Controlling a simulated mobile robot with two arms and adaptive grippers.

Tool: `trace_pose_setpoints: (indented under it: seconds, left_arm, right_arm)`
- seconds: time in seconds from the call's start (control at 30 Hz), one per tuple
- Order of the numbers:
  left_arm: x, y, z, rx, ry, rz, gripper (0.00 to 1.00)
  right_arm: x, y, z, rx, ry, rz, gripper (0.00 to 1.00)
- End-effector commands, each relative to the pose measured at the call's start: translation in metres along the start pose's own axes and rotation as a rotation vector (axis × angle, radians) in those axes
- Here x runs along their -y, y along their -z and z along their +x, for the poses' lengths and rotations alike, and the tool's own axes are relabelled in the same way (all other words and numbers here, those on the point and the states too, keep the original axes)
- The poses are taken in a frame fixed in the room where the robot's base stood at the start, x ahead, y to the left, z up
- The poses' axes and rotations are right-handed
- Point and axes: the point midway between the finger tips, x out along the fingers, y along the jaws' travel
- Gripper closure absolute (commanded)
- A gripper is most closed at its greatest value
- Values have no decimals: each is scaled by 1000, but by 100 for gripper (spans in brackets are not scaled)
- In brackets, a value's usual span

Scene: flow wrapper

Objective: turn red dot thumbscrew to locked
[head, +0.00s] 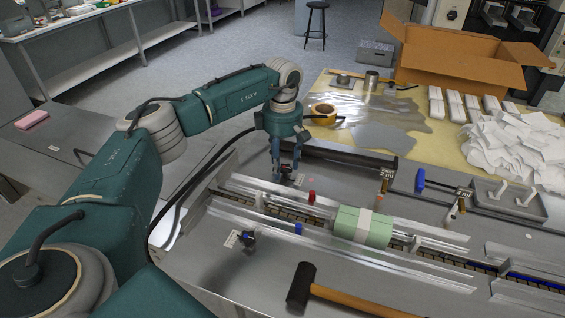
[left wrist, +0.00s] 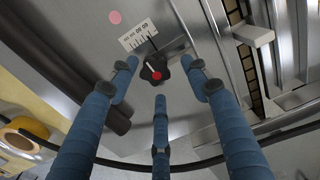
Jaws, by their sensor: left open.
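The red dot thumbscrew (left wrist: 152,68) is a black lobed knob with a red dot on top, seen in the left wrist view. A thin dark pointer reaches from it towards a white printed label plate (left wrist: 139,34); the lettering is too small to read surely. My left gripper (left wrist: 163,82) is open, its three blue fingers spread around the near side of the knob, with no clear contact. In the head view the left gripper (head: 285,177) points down at the machine's back rail and partly hides the thumbscrew. My right gripper is not in view.
A second black thumbscrew (head: 249,241) sits on the front rail. A green pack (head: 362,227) lies in the channel. A hammer (head: 302,287) lies in front. A dark cable crosses the left wrist view.

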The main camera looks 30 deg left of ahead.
Motion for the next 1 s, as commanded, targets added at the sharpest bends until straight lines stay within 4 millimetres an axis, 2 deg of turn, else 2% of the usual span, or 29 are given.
trace_pose_setpoints:
  seconds: [0.17,0.5,0.63,0.8,1.0]
  left_arm:
    - [-2,-1,-12,4,-5,1,52]
    - [-1,2,-81,3,-4,-2,52]
    - [0,3,-102,2,-2,-2,52]
    - [1,4,-117,1,0,-3,52]
    - [1,4,-120,1,0,-3,52]
  right_arm:
    - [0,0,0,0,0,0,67]
    - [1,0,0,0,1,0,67]
    - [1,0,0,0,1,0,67]
    - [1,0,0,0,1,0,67]
    - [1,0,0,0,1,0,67]
